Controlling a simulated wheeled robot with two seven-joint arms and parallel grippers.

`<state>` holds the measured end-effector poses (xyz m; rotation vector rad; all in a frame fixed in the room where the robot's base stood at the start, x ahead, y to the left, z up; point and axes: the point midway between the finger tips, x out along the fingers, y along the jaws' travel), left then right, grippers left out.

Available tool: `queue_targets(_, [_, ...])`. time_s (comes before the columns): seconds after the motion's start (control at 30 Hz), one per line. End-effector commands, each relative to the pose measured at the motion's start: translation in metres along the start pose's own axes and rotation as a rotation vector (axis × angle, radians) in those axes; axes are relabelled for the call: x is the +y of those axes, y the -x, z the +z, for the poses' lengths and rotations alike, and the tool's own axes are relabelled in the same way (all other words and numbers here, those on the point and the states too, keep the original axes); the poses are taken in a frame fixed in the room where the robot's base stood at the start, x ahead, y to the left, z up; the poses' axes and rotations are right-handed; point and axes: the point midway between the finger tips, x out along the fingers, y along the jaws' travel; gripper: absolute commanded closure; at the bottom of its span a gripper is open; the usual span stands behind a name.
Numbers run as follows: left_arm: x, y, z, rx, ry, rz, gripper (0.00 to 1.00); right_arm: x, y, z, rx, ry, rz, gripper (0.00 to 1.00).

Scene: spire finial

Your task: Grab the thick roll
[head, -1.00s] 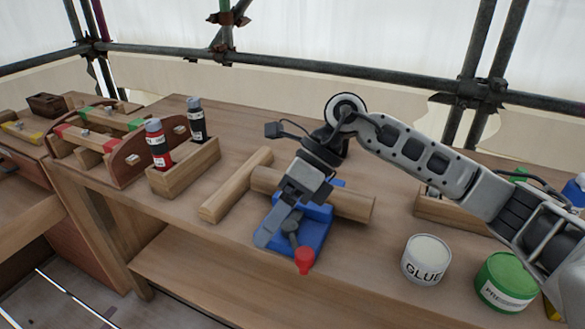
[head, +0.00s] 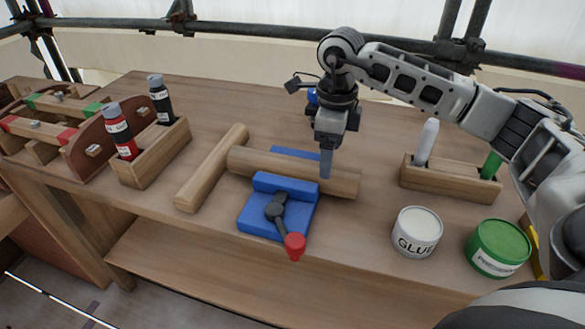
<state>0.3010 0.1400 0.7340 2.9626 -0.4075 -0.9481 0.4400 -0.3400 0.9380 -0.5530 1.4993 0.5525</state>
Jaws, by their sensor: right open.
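A thick wooden roll (head: 252,163) lies across the blue clamp (head: 262,226), between its front and rear blue parts. The clamp has a dark lever with a red knob (head: 294,245) pointing to the front. My right gripper (head: 326,172) points down over the right half of the roll, just right of the clamp's front block. Its finger overlaps the roll in the picture; I cannot tell whether it touches. The jaws are open, seen nearly edge-on, with nothing held. My left gripper is not in view.
A wooden bar (head: 212,168) lies left of the roll. A wooden holder (head: 150,160) with red and black bottles stands further left. A glue tin (head: 416,232), a green tin (head: 498,247) and another wooden holder (head: 448,180) stand at right. The back middle of the bench is mostly clear.

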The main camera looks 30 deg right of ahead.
Motion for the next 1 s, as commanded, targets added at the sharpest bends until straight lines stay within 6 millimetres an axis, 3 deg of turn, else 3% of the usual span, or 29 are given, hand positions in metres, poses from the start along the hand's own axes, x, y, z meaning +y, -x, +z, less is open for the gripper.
queue_targets(0.17, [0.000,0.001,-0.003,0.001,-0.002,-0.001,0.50,0.001,-0.013,-0.001,0.003,0.000,0.001,0.24])
queue_targets(0.43, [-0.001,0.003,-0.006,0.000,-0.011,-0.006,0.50,0.003,-0.050,-0.002,0.002,-0.001,0.002,0.24])
queue_targets(0.73, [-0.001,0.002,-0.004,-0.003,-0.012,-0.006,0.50,0.003,-0.056,-0.002,0.000,0.000,0.000,0.24])
queue_targets(0.77, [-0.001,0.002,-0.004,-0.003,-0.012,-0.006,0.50,0.003,-0.056,-0.002,0.000,0.000,0.000,0.29])
queue_targets(0.93, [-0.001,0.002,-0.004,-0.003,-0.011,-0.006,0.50,0.003,-0.056,-0.002,0.000,0.000,0.000,0.77])
queue_targets(1.0, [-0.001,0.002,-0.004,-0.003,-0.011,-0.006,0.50,0.003,-0.055,-0.001,-0.003,0.000,-0.001,0.81])
